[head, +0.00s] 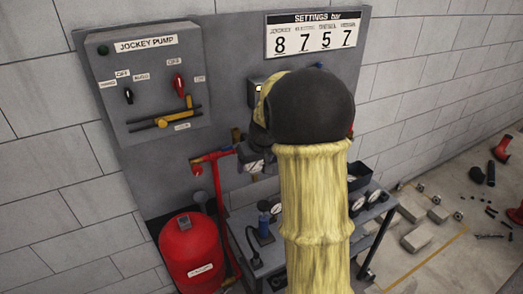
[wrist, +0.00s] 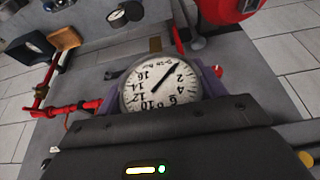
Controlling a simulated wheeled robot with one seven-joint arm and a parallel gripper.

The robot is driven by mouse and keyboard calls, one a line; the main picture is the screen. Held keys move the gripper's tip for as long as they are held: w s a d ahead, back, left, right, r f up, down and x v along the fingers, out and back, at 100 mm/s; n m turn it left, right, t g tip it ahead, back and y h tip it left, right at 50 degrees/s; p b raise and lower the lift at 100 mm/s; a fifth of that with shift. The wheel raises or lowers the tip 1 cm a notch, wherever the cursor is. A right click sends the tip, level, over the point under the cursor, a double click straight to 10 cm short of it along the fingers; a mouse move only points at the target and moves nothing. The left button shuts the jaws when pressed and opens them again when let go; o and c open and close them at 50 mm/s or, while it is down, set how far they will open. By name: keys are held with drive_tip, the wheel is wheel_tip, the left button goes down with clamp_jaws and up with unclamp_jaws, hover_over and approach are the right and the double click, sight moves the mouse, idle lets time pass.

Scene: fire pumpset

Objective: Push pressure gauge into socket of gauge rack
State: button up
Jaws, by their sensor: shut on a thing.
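The pressure gauge (wrist: 160,84) has a round white face with black numbers, upside down in the wrist view. My gripper (wrist: 160,92) is shut on it, with a purple-grey finger at each side. The gauge's back and stem are hidden. In the head view my yellow-sleeved arm and its black joint cover much of the gripper (head: 257,160) and the held gauge cannot be made out. Several white-faced gauges (head: 373,196) sit at the right of the grey bench, probably on the gauge rack. No socket can be made out, and I cannot tell whether the held gauge touches anything.
The grey bench (head: 240,222) stands before a panel with the jockey pump box (head: 150,85) and a settings board (head: 316,33) reading 8 7 5 7. Red pipework (head: 207,160) and a red tank (head: 192,250) are at left. Blocks (head: 419,238) lie on the floor at right.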

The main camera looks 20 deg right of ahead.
drive_tip(key=s+a+f, duration=0.2)
drive_tip(key=a+f, duration=0.2)
drive_tip(key=f, duration=0.4)
drive_tip(key=s+a+f, duration=0.3)
drive_tip(key=a+f, duration=0.1)
drive_tip(key=f, duration=0.5)
drive_tip(key=s+a+f, duration=0.2)
drive_tip(key=a+f, duration=0.2)
drive_tip(key=f, duration=0.5)
drive_tip(key=shift+s+b, duration=0.3)
drive_tip(key=shift+s, duration=0.05)
drive_tip(key=shift+r, duration=0.1)
